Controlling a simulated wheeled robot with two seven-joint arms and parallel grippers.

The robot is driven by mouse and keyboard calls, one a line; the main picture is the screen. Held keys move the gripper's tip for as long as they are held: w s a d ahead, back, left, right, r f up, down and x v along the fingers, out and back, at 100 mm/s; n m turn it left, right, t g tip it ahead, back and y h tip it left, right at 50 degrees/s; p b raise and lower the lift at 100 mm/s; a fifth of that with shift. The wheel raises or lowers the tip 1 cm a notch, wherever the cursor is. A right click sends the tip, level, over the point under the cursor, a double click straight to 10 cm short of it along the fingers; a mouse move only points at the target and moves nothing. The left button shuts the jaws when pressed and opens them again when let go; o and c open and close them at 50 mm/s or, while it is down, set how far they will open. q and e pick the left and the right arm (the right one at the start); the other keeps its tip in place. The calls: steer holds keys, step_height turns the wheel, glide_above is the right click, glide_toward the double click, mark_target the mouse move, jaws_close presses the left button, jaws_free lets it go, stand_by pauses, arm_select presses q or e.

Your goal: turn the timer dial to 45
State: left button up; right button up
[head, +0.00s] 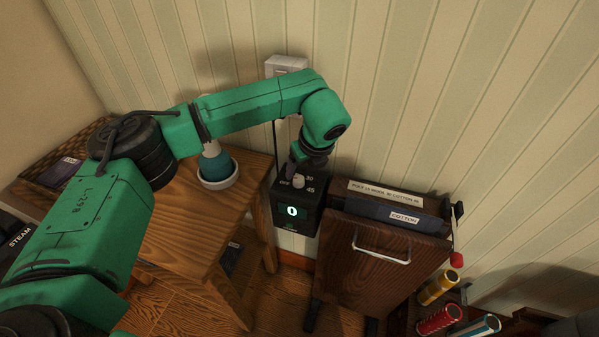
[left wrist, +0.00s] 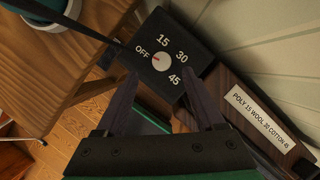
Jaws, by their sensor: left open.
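The timer (head: 312,203) is a black box against the wall, between the wooden table and a dark wood cabinet. Its display (head: 291,211) reads 0. Its pale round dial (head: 298,182) has marks OFF, 15, 30 and 45 around it. In the left wrist view the dial (left wrist: 161,63) has a red mark on the side toward OFF. My left gripper (left wrist: 161,73) is open, pointing at the timer face (left wrist: 192,50), with a finger on either side below the dial. I cannot tell whether they touch it. In the head view my left gripper (head: 296,170) partly covers the timer's top. My right gripper is not in view.
The wooden table (head: 185,235) on the left holds a teal and white bottle-like object (head: 217,168). The cabinet (head: 375,265) on the right bears a COTTON label and a "POLY 15 WOOL 30 COTTON 45" sign (head: 386,193). Colored rolls (head: 438,287) lie at lower right.

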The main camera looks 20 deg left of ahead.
mark_target(299, 178)
arm_select(q)
steer(key=x, duration=0.5)
steer(key=shift+w+f, duration=0.2)
steer(key=shift+f+p, duration=0.2)
steer(key=shift+p, duration=0.1)
steer(key=shift+f, duration=0.1)
steer(key=shift+c, duration=0.7)
jaws_close()
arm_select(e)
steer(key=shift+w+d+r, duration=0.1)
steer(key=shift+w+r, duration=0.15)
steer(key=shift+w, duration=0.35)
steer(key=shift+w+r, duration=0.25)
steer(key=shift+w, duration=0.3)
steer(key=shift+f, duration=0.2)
